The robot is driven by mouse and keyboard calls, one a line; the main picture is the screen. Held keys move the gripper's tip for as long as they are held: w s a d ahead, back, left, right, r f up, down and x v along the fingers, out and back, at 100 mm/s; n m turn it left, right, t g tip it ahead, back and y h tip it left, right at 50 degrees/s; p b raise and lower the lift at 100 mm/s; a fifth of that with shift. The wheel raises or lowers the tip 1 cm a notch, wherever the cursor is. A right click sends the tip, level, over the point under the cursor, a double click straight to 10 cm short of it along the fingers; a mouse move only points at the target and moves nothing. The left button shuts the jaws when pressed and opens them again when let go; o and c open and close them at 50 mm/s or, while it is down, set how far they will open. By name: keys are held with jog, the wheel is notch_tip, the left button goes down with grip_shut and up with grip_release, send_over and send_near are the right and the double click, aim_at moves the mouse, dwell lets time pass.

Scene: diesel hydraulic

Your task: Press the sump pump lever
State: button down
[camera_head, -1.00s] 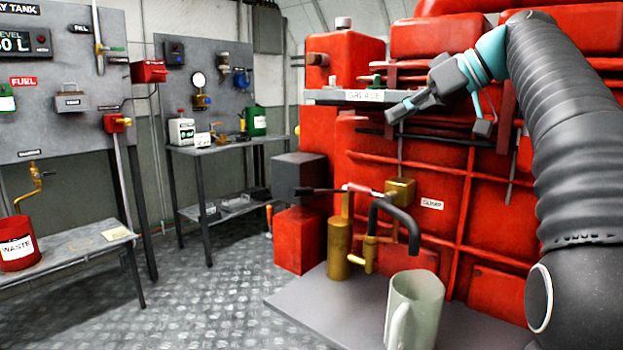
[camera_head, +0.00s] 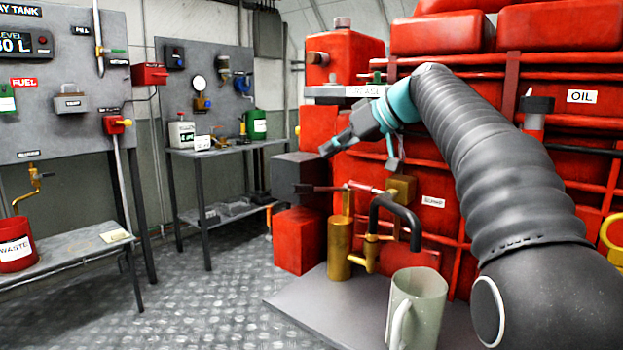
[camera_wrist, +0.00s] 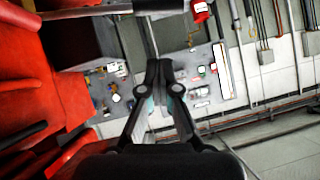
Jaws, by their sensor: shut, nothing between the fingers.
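The sump pump is a brass cylinder (camera_head: 340,248) with a brass pipe and a black curved spout (camera_head: 402,210), beside a "SUMP" label (camera_head: 433,201). A pale green jug (camera_head: 417,305) stands under the spout. My gripper (camera_head: 326,150) is shut and empty, above the lever's left end and apart from it in the picture. The wrist view shows the shut fingers (camera_wrist: 158,66); I cannot make out the lever there.
The red engine (camera_head: 450,240) fills the back right, with a grey "GREASE" shelf (camera_head: 345,91) behind my arm. A dark grey box (camera_head: 297,176) and a red box (camera_head: 298,240) stand left of the pump. Benches with a red waste bucket (camera_head: 16,250) are at left; the floor between is clear.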

jog(key=w+a+f+b, duration=0.1)
jog(key=a+f, duration=0.3)
jog(key=f, duration=0.2)
jog(key=shift+w, duration=0.15)
